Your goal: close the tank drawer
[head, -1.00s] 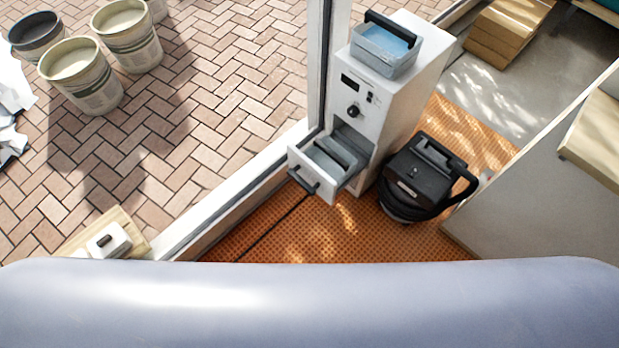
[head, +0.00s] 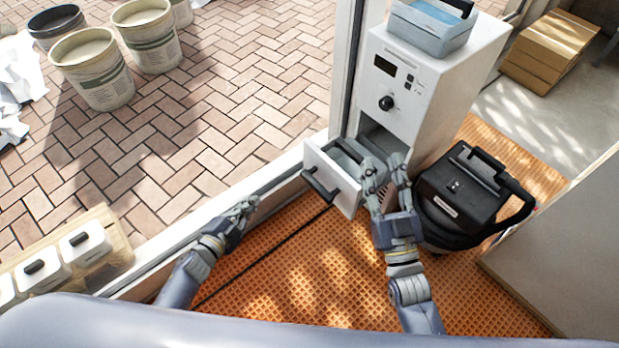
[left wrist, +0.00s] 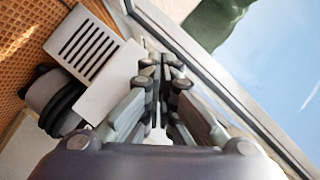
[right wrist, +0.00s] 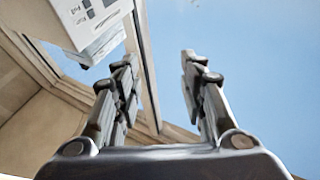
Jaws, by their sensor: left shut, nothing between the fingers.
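The tank drawer (head: 330,178) sticks out from the lower front of a white machine (head: 425,100). Its white front has a dark bar handle (head: 320,187), and a grey inside shows behind it. My right gripper (head: 383,161) is open beside the drawer's right side in the head view; whether it touches cannot be told. Its spread fingers also show in the right wrist view (right wrist: 160,65), with nothing between them. My left gripper (head: 248,204) is shut and empty, left of the drawer and apart from it. Its closed fingers show in the left wrist view (left wrist: 160,70).
A black vacuum-like unit (head: 465,195) stands right of the machine on orange matting (head: 300,270). A blue-grey bin (head: 432,25) sits on top of the machine. A door frame post (head: 345,75) rises at the machine's left. Buckets (head: 95,75) stand on the brick paving.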

